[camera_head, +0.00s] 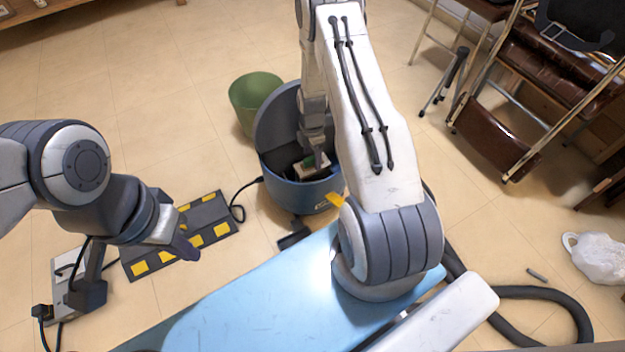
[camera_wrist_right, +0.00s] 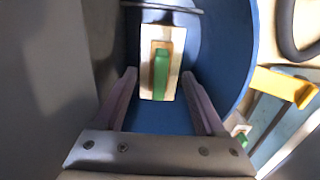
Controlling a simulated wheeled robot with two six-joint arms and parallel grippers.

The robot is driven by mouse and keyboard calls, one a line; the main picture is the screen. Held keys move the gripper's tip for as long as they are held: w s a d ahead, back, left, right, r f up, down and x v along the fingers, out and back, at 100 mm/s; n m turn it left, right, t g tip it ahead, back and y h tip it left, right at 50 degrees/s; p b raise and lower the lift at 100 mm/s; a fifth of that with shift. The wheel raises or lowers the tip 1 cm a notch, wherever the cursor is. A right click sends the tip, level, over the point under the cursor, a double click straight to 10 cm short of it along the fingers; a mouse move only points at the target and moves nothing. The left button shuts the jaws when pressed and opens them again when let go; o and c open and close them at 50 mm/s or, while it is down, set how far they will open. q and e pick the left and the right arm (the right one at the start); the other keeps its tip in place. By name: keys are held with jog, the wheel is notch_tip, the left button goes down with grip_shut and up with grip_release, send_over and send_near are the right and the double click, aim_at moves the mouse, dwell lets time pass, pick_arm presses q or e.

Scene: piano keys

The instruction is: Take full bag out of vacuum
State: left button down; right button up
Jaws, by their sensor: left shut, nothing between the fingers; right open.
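The vacuum (camera_head: 290,192) is a round blue canister on the floor with its dark lid (camera_head: 277,125) raised. Inside it is a bag with a cream face (camera_head: 310,172). In the right wrist view the bag's cream plate (camera_wrist_right: 148,42) has a green tab (camera_wrist_right: 161,75) in its middle. My right gripper (camera_head: 318,160) reaches down into the canister; in its wrist view the open fingers (camera_wrist_right: 159,78) stand on either side of the plate, apart from it. Its arm hides part of the vacuum. My left gripper (camera_head: 183,247) is shut and empty, above the floor at left.
A green bin (camera_head: 256,97) stands behind the vacuum. A yellow latch (camera_wrist_right: 285,86) sticks out at the canister's rim. A black mat with yellow patches (camera_head: 207,218), a light-blue board (camera_head: 250,300), a black hose (camera_head: 540,293), a white plastic bag (camera_head: 597,258) and folding chairs (camera_head: 500,140) surround it.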

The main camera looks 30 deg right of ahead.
jog(key=shift+f, duration=0.75)
jog(key=shift+r, duration=0.1)
grip_shut()
dwell(0.8)
